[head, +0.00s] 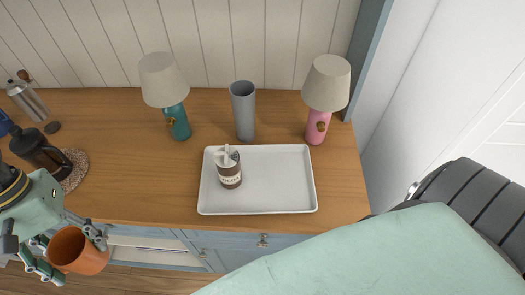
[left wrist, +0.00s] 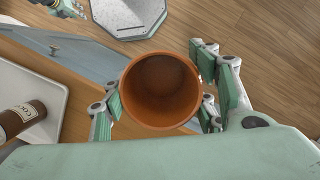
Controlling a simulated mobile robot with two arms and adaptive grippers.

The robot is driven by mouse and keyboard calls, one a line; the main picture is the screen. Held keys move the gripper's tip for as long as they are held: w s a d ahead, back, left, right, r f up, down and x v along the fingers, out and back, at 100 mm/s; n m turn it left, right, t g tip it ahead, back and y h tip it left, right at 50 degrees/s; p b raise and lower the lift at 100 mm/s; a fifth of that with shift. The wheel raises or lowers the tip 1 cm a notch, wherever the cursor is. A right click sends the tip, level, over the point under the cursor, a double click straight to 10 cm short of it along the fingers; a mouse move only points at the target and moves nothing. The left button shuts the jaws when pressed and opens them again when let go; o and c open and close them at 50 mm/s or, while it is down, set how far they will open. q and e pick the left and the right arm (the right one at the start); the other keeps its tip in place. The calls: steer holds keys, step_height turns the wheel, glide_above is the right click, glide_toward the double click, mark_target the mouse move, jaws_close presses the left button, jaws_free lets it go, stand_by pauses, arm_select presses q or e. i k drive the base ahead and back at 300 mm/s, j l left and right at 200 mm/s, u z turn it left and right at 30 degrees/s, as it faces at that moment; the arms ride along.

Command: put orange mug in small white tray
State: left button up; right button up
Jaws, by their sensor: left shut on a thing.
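An orange mug (head: 80,251) is held by my left gripper (head: 72,248) at the lower left of the head view, in front of the counter edge. In the left wrist view the mug (left wrist: 160,90) sits between the green fingers of my left gripper (left wrist: 162,98), its open mouth facing the camera. The small white tray (head: 275,190) lies on the counter, right of the gripper and apart from it. A brown and white jar (head: 229,174) stands in the tray's left part. The right gripper does not show clearly in the head view.
A teal lamp (head: 175,120), a grey vase (head: 243,112) and a pink lamp (head: 319,126) stand behind the tray. A dark French press (head: 42,152) is at the left by a round mat (head: 73,172). The tray's right part is free.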

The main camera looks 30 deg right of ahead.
mark_target(281, 179)
steer(key=k+l+u, duration=0.1)
steer(key=k+l, duration=0.25)
steer(key=k+l+u, duration=0.1)
steer(key=k+l, duration=0.2)
steer(key=k, duration=0.2)
steer(key=i+l, duration=0.1)
steer(key=l, duration=0.45)
steer(key=i+l+u, duration=0.1)
steer(key=l, duration=0.4)
steer(key=i+l, duration=0.1)
steer(key=l, duration=0.45)
steer(key=u, duration=0.05)
